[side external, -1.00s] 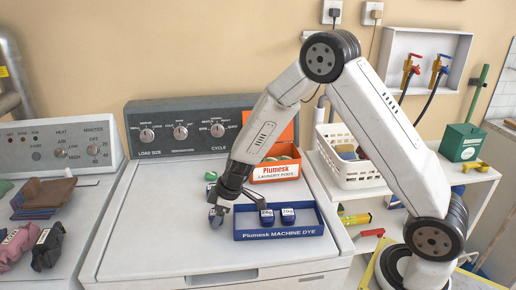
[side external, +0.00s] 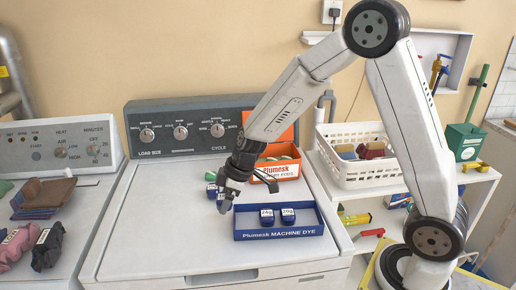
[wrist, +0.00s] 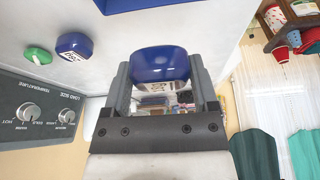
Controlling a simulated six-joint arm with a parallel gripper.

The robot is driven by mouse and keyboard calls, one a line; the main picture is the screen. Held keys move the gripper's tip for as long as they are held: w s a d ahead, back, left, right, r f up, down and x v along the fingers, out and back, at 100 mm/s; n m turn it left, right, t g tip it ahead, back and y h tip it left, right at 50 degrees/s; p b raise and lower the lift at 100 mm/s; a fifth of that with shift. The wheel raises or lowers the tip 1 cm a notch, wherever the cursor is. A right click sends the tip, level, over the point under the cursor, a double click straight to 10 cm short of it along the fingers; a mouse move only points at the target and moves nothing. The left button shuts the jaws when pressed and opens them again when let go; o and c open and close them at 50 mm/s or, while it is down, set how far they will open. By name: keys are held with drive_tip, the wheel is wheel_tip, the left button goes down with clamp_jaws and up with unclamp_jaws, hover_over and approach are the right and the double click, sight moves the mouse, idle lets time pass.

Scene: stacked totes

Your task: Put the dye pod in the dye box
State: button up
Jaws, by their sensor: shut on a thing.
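My gripper (wrist: 160,90) is shut on a dye pod (wrist: 160,62), which has a blue cap and a pale, shiny lower part, in the wrist view. In the side view my gripper (side external: 226,205) is above the white washer lid, just left of the dye box; the held pod is small and partly hidden there. The dye box (side external: 280,235) is a shallow blue tray lettered "Plumesk MACHINE DYE". It holds two blue pods (side external: 267,215) with white labels. Another blue labelled pod (wrist: 74,46) stands on the lid, also seen in the side view (side external: 211,190).
A green pod (wrist: 37,54) stands beside the loose blue pod. An orange laundry pods box (side external: 277,171) stands behind the dye box, partly behind my gripper. A white basket (side external: 350,172) is on the right shelf. The lid's left and front are clear.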

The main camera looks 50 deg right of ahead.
drive_tip(key=s+r, duration=0.5)
drive_tip(key=s, duration=0.5)
drive_tip(key=shift+s+d+r, duration=0.2)
drive_tip(key=shift+d+r, duration=0.05)
drive_tip(key=shift+r, duration=0.15)
drive_tip(key=shift+d, duration=0.1)
drive_tip(key=s+d+f, duration=0.1)
drive_tip(key=s+d, duration=0.2)
drive_tip(key=d, duration=0.3)
drive_tip(key=s+d+f+n, duration=0.1)
drive_tip(key=s+d+f, duration=0.1)
drive_tip(key=d, duration=0.5)
drive_tip(key=shift+s+d+f, duration=0.3)
drive_tip(key=shift+s, duration=0.45)
drive_tip(key=shift+f+g, duration=0.15)
drive_tip(key=shift+g, duration=0.15)
hover_over(308, 220)
drive_tip(key=shift+f, duration=2.05)
drive_tip(key=shift+f, duration=0.15)
